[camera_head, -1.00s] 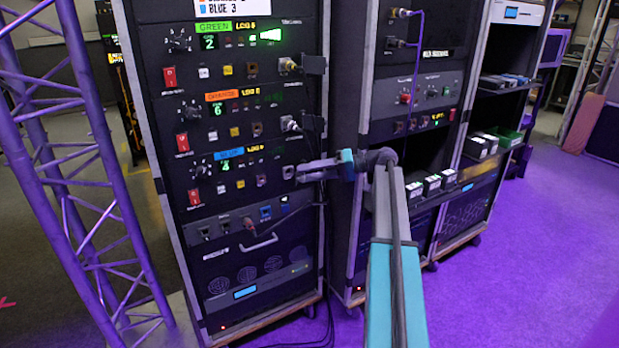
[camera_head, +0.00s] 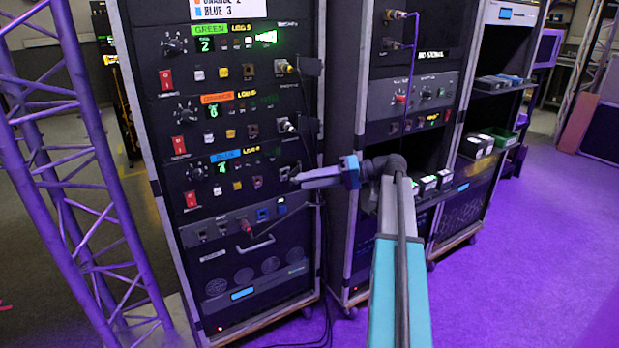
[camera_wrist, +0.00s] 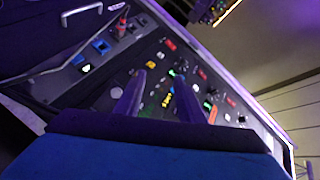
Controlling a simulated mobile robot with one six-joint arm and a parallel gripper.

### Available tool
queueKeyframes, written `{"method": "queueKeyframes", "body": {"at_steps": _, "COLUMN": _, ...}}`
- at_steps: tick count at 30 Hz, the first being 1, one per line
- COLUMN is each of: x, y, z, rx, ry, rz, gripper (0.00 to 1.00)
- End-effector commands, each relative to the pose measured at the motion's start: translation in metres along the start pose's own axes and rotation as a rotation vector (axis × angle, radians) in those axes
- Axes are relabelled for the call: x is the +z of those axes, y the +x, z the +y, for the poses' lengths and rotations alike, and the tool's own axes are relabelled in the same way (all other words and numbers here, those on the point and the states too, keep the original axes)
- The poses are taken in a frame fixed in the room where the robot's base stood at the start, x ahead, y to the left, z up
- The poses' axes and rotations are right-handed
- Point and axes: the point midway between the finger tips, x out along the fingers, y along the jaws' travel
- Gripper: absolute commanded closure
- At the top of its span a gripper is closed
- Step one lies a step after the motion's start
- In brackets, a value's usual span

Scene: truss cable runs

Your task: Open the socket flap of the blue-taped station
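The blue-taped station (camera_head: 226,155) is the third row in the left rack, with a red switch, a small green display and several buttons. Its socket (camera_head: 284,172) is at the row's right end, a small light-and-dark fitting partly behind my fingertips; I cannot tell whether the flap is shut. My gripper (camera_head: 298,179) reaches in from the right, with its tips close to this socket; contact cannot be told. In the wrist view my gripper (camera_wrist: 160,75) shows two fingers apart, with nothing held between them and the dark panel beyond.
Above are the orange-taped station (camera_head: 217,98) and the green-taped station (camera_head: 209,30), with plugs at their right ends. Below is a strip with a red plug (camera_head: 246,227) and a cable. A second rack (camera_head: 345,240) stands close at right; a truss (camera_head: 75,190) stands left.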

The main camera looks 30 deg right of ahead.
Motion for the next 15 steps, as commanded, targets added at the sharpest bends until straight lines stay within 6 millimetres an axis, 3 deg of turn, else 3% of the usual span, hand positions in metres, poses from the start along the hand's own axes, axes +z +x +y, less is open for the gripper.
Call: {"method": "queueKeyframes", "body": {"at_steps": 15, "x": 0.043, "y": -0.011, "z": -0.029, "rx": 0.001, "ry": 0.000, "rz": 0.001, "gripper": 0.64}}
